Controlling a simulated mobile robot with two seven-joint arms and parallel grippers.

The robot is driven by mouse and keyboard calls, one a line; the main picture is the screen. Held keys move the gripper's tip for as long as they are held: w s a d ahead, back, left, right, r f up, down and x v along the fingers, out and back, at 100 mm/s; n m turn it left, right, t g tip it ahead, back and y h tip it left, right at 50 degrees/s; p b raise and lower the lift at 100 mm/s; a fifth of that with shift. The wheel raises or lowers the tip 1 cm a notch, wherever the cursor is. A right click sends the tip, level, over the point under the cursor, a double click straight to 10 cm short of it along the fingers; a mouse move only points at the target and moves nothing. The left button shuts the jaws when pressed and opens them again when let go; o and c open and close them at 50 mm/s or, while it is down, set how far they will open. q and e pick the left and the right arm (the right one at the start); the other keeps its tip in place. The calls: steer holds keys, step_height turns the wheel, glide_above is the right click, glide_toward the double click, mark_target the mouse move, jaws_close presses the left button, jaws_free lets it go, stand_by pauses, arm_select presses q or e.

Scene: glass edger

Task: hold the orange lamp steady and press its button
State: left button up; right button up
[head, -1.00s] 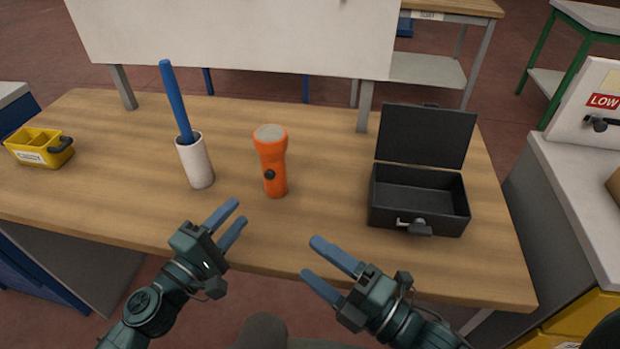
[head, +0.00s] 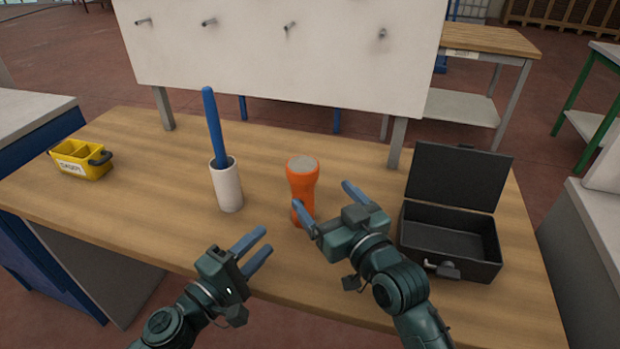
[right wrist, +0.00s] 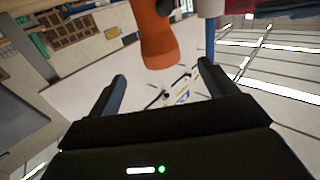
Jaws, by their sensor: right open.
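The orange lamp (head: 302,178) stands upright on the wooden table, its wide grey-topped head up. My right gripper (head: 328,208) is open, close to the lamp on its right side, and one finger covers part of the lamp's lower body. The lamp's button is hidden in the head view. In the right wrist view the orange lamp (right wrist: 155,35) shows beyond the open fingers, at the top middle, with a dark part at its top right edge. My left gripper (head: 258,249) is open and empty near the table's front edge, left of and in front of the lamp.
A white cup (head: 228,187) holding a blue stick (head: 212,125) stands left of the lamp. An open black case (head: 450,238) sits at the right, near my right arm. A yellow caddy (head: 82,160) is at the far left. A white board (head: 290,60) stands behind the table.

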mark_target(303, 171)
steer(key=x, duration=0.9)
steer(key=shift+w+a, duration=0.15)
steer(key=shift+w, duration=0.15)
steer(key=c, duration=1.1)
arm_select(q)
jaws_close()
arm_select(e)
steer(key=shift+c, duration=0.2)
stand_by(0.6)
